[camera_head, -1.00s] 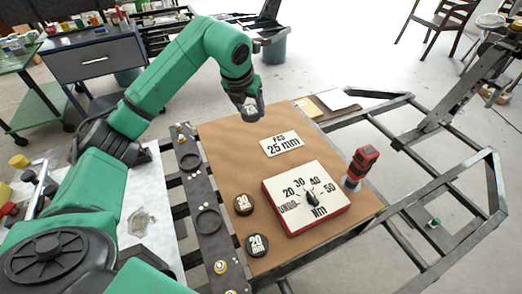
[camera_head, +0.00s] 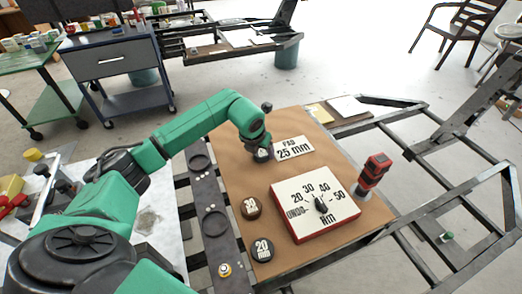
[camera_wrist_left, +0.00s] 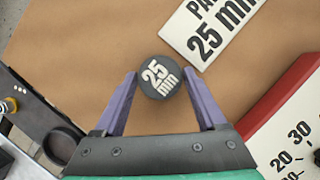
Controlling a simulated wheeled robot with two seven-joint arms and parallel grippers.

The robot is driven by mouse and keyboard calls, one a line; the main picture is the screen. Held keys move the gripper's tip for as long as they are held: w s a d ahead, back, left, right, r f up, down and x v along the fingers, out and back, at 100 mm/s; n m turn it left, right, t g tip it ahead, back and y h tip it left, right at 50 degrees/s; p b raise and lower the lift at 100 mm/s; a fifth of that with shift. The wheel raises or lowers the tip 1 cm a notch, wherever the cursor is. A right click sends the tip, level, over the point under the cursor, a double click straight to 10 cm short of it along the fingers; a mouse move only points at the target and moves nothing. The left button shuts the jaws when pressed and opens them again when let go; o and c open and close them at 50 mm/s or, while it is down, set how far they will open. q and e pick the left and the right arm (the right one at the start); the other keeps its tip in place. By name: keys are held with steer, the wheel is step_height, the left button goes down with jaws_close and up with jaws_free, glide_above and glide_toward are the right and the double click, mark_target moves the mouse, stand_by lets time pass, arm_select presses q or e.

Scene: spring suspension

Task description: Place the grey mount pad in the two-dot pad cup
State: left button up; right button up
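The grey mount pad (camera_wrist_left: 160,76) is a dark round disc marked "25 mm". It lies on the brown board in the left wrist view and is hidden under my gripper in the head view. My left gripper (camera_head: 263,155) is low over the board beside the "PAD 25 mm" card (camera_head: 294,148). In the left wrist view its two purple fingers (camera_wrist_left: 160,78) are open, one on each side of the pad, with a narrow gap.
Metal frame bars surround the board.

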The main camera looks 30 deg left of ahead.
arm_select(q)
steer(key=shift+o, duration=0.9)
